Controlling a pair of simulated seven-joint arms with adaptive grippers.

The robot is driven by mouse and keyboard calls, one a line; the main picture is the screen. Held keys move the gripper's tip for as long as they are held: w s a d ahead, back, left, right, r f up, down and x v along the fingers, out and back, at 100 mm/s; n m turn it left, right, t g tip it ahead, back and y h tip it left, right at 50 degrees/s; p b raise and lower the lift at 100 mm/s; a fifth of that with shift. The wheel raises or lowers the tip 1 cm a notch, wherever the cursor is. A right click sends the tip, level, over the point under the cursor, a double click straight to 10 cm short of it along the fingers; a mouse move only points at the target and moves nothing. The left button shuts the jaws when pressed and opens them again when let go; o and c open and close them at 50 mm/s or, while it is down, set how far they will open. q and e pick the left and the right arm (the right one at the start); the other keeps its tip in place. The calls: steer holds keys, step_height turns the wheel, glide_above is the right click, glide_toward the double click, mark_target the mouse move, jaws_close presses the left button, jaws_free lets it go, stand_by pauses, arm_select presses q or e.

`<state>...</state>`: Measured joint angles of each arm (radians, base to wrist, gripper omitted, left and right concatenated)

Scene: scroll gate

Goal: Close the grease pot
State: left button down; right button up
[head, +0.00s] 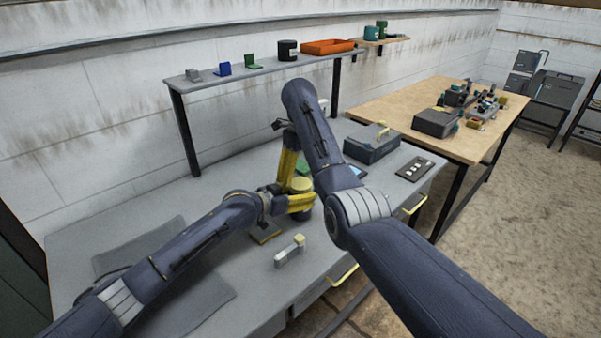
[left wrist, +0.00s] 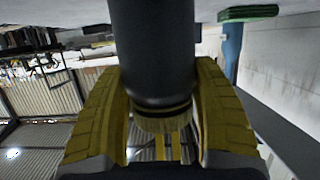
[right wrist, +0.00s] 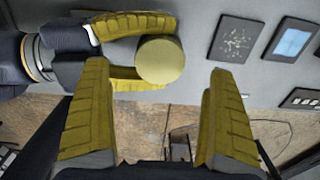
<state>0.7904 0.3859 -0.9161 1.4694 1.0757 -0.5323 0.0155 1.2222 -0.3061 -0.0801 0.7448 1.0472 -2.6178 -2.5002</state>
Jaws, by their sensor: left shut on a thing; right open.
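The grease pot (left wrist: 152,50) is a dark cylinder with a yellowish lid (left wrist: 162,122) at its end in the left wrist view. In the right wrist view the lid (right wrist: 160,60) is a round olive-yellow disc, seen from above, which hides the body. I cannot tell whether it is fastened. My left gripper (head: 300,204) is shut on the pot's body from the side; its yellow fingers (left wrist: 160,95) flank the pot. My right gripper (head: 284,184) points down over the pot. Its fingers (right wrist: 158,75) are open and empty, with the lid below and between them.
A grey piece with a pale yellow knob (head: 290,250) and a brown pad (head: 265,236) lie near the pot on the grey bench. A dark grey box (head: 371,146) and a dark panel (head: 415,168) stand right.

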steer(key=shift+o, duration=0.6)
step_height(320, 180, up, 12)
stand_by(0.5)
arm_select(q)
steer(key=shift+c, duration=1)
jaws_free()
steer(key=v, duration=1.2)
